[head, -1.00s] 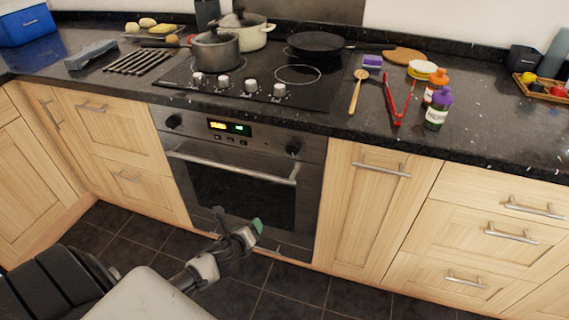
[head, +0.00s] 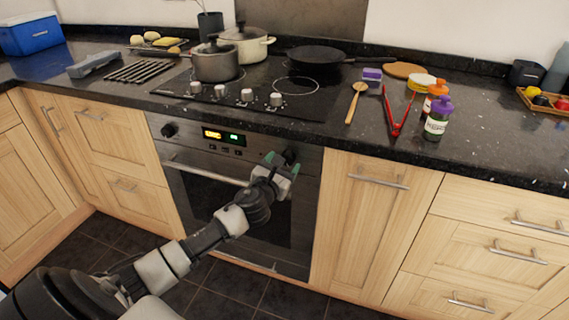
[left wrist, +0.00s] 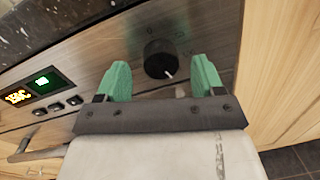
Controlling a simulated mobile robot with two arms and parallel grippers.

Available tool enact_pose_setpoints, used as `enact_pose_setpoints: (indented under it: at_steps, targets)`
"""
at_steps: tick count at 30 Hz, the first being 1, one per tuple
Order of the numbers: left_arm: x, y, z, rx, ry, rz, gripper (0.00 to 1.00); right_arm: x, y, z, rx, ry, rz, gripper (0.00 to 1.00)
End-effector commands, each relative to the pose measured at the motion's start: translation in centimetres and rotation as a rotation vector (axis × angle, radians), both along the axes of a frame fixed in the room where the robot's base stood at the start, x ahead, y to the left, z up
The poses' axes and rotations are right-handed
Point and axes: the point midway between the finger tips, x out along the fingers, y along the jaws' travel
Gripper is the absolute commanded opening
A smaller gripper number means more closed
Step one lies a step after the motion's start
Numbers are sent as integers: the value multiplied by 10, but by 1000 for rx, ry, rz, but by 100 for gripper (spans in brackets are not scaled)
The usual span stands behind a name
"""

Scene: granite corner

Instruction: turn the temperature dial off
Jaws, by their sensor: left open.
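The oven has two black dials on its panel, one at the left (head: 169,130) and one at the right (head: 290,155). The right dial also shows in the left wrist view (left wrist: 160,60), with a white pointer mark toward its lower right. My left gripper (head: 283,163) is open in front of the right dial. In the left wrist view its green fingertips (left wrist: 162,72) stand on either side of the dial, with gaps between them and the knob. Whether the tips reach the knob's depth cannot be told. My right gripper is not in view.
The oven handle (head: 205,171) runs across the door below the panel. The lit display (head: 222,135) is between the dials. The granite counter (head: 320,127) juts above, holding pots, a wooden spoon (head: 355,102), red tongs (head: 396,115) and bottles.

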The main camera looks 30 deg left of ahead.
Motion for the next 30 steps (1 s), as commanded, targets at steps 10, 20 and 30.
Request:
enact_pose_setpoints:
  at_steps: [10,20,30]
  targets:
    - [14,2,0,0,0,-2,68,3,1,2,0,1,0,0]
    - [14,2,0,-1,0,-1,34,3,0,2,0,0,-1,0]
    - [14,2,0,-20,-4,-1,19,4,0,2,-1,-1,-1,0]
